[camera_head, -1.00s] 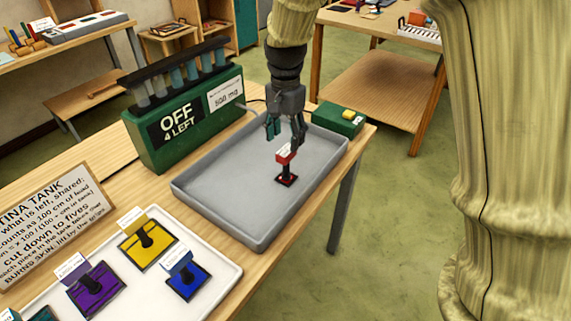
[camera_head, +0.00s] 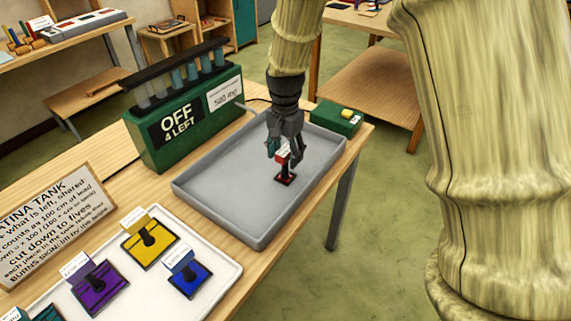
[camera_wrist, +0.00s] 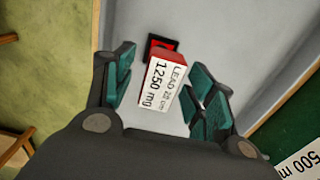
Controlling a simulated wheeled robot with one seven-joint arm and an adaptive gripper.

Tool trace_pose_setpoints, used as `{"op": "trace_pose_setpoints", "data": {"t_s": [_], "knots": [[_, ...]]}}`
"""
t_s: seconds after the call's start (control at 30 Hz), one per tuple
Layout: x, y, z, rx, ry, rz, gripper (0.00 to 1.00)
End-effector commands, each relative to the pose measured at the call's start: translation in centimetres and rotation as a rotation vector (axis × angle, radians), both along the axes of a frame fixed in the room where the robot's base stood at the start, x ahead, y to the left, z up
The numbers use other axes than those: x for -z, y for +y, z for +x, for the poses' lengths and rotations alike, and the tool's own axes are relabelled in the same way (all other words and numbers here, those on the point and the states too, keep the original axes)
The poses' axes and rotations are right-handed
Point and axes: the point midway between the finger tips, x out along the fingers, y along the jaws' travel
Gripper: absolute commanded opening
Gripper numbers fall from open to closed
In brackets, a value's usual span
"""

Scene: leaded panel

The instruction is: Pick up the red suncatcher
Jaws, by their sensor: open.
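The red suncatcher (camera_head: 285,179) stands in the grey tray (camera_head: 222,205), towards its right side. It has a dark-edged red base and an upright grip with a red and white tag on top. My gripper (camera_head: 279,151) is open just above it, with its fingers around the height of the tag. In the wrist view, the tag (camera_wrist: 160,82) reads "LEAD 25 cm 1,250 mg", though the length is hard to read. It lies between the open teal fingertips of my gripper (camera_wrist: 160,80), nearer the right finger. Part of the base (camera_wrist: 160,47) shows beyond it.
A green box (camera_head: 190,120) reading "OFF 4 LEFT" with a row of tubes stands behind the tray. A small green box with a yellow button (camera_head: 347,114) is at the tray's far right. A white tray (camera_head: 222,270) holds yellow, blue and purple suncatchers. A sign (camera_head: 55,225) stands left.

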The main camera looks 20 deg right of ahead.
Motion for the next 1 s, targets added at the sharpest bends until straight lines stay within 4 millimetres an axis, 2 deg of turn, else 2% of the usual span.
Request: {"op": "trace_pose_setpoints", "data": {"t_s": [0.07, 0.3, 0.37, 0.73, 0.87, 1.0], "knots": [[0.0, 0.0, 0.0, 0.000, 0.000, 0.000, 0.52], [0.0, 0.0, 0.0, 0.000, 0.000, 0.000, 0.08], [0.0, 0.0, 0.0, 0.000, 0.000, 0.000, 0.00], [-0.5, 0.0, 0.1, 0.000, -0.002, 0.000, 0.00], [-1.7, 0.0, 0.1, 0.000, -0.003, 0.000, 0.00], [-3.8, 0.0, 0.1, 0.000, -0.005, 0.000, 0.00]]}}
